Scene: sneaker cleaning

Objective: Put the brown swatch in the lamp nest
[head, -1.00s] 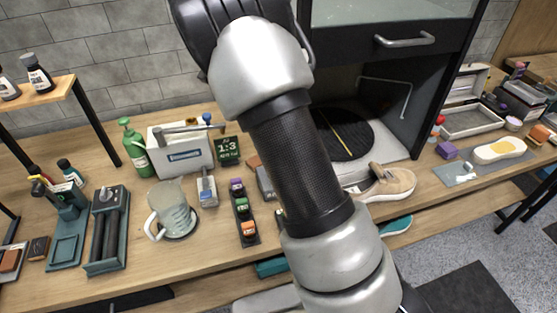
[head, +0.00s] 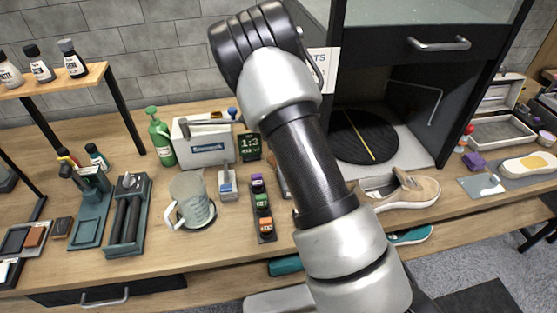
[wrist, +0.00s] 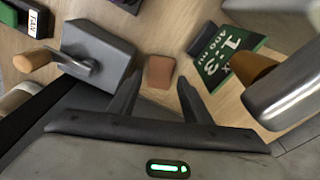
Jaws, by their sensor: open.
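A small brown block (wrist: 159,72), which looks like the brown swatch, lies flat on the wooden bench in the wrist view. My gripper (wrist: 160,88) is open and empty, with its two dark fingers apart and pointing toward the block, which shows in the gap just beyond the fingertips. In the head view my arm hides the gripper and this block. Two other brownish pieces, one reddish (head: 35,236) and one darker (head: 61,229), sit at the bench's left end. I cannot tell which thing is the lamp nest.
Near the block are a green 1:3 card (wrist: 230,55) and a grey holder (wrist: 95,55) with a wooden-handled tool. The bench also carries a clear jug (head: 190,200), a green bottle (head: 161,138), a tan sneaker (head: 410,190) and a black turntable (head: 362,136) inside a dark cabinet.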

